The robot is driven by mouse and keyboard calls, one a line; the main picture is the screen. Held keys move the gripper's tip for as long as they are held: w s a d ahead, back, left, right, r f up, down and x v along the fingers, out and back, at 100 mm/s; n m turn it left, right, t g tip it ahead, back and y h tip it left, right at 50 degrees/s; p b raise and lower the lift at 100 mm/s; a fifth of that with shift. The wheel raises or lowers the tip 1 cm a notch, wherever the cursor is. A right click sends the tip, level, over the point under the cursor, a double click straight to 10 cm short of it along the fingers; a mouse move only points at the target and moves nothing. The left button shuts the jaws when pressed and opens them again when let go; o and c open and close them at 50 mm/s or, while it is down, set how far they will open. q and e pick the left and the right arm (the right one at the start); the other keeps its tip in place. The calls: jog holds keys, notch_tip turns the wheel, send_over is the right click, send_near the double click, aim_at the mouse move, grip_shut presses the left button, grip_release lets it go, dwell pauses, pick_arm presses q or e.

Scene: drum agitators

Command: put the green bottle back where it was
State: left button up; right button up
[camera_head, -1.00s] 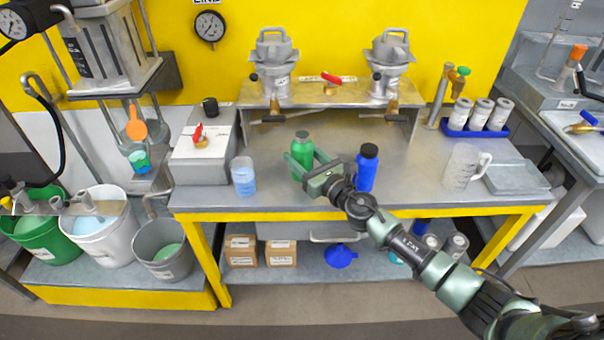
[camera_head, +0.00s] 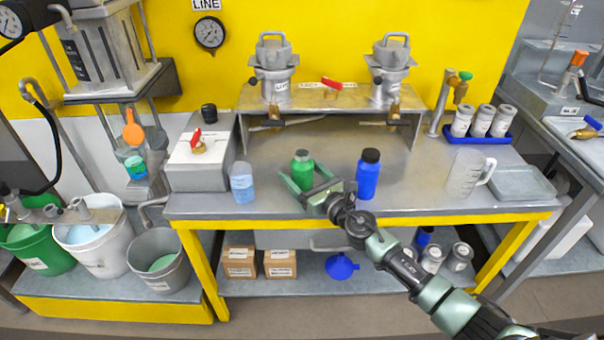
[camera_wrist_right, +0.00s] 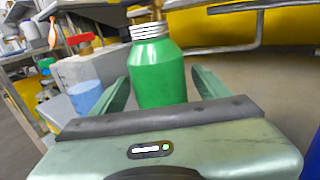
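The green bottle (camera_head: 302,168) stands upright on the metal bench, left of the blue bottle (camera_head: 368,176). My right gripper (camera_head: 302,184) is at the green bottle from the front right, its two fingers spread on either side of it. In the right wrist view the green bottle (camera_wrist_right: 158,75) stands beyond the palm, between the fingers, with a visible gap on each side. Its pale ridged neck shows there. The right gripper is open and holds nothing. My left gripper is not in view.
A clear cup with blue liquid (camera_head: 242,184) stands left of the green bottle. A clear jug (camera_head: 464,174) and a shallow tray (camera_head: 522,183) are at the right. The metal stand (camera_head: 330,99) is behind. Bench space between the blue bottle and jug is clear.

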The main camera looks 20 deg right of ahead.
jog(key=shift+r, duration=0.1)
jog(key=shift+r, duration=0.1)
jog(key=v, duration=1.2)
